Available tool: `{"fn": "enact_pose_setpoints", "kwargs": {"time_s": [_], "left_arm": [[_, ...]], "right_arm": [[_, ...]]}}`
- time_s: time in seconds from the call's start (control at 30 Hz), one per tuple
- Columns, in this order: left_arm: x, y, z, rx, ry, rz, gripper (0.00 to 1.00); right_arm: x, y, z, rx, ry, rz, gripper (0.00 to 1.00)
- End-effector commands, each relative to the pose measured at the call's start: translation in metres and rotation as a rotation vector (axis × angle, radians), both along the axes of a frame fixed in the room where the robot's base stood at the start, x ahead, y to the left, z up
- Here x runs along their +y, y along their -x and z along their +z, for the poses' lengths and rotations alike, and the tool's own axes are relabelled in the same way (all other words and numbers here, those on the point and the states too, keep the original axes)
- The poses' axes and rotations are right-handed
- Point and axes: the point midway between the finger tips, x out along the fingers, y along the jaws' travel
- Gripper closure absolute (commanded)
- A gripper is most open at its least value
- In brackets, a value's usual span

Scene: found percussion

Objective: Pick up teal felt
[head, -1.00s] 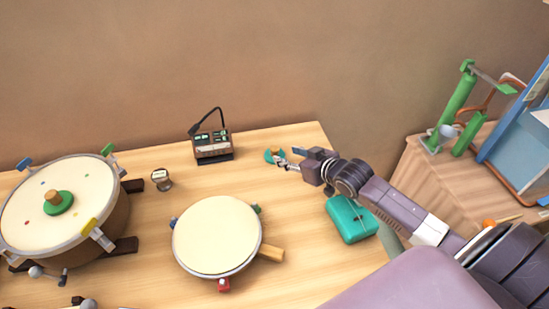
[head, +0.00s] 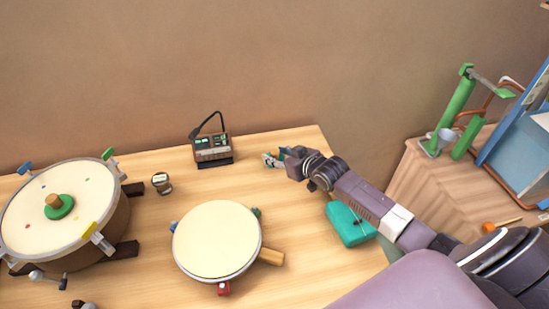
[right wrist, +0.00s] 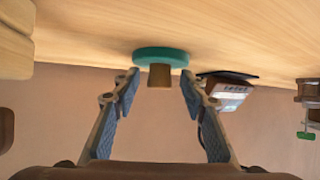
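The teal felt (right wrist: 160,55) is a round teal disc with a brown block-shaped knob (right wrist: 159,75) on it. It lies on the wooden table, near its back right corner. My right gripper (head: 271,160) is at the felt and mostly hides it in the head view. In the right wrist view the right gripper (right wrist: 160,84) is open, with one finger on each side of the knob and a gap visible on both sides. The disc is just beyond the fingertips. My left gripper is not in view.
A small device with a bent black arm (head: 212,148) stands left of the right gripper. A teal case (head: 348,226) lies beside my right arm. A cream drum (head: 216,240) and a larger drum (head: 75,190) occupy the table's middle and left.

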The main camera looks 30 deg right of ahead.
Motion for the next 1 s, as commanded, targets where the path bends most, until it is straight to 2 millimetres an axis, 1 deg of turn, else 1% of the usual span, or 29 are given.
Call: {"fn": "enact_pose_setpoints", "kwargs": {"time_s": [0.03, 0.3, 0.33, 0.6, 0.77, 0.87, 0.97, 1.0], "left_arm": [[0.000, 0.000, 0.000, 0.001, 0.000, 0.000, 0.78], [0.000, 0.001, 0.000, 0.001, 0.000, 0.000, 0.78], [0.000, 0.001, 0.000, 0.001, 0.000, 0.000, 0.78], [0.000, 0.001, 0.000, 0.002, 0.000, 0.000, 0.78], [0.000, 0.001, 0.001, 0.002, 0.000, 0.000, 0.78], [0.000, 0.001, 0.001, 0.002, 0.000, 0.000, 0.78], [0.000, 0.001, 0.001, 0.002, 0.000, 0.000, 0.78], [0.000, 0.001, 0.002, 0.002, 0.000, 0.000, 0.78]], "right_arm": [[0.000, 0.000, 0.000, 0.000, 0.000, 0.000, 0.68], [0.000, 0.000, 0.000, 0.000, 0.000, 0.000, 0.98], [0.000, 0.000, 0.000, 0.000, 0.000, 0.000, 1.00], [0.000, 0.000, 0.002, -0.001, 0.000, 0.000, 1.00], [-0.001, -0.001, 0.012, -0.003, 0.000, -0.001, 1.00], [-0.001, -0.001, 0.026, -0.004, 0.002, 0.000, 1.00], [0.000, -0.001, 0.046, -0.005, 0.002, 0.001, 1.00], [-0.001, -0.001, 0.057, -0.006, 0.002, 0.001, 1.00]]}}
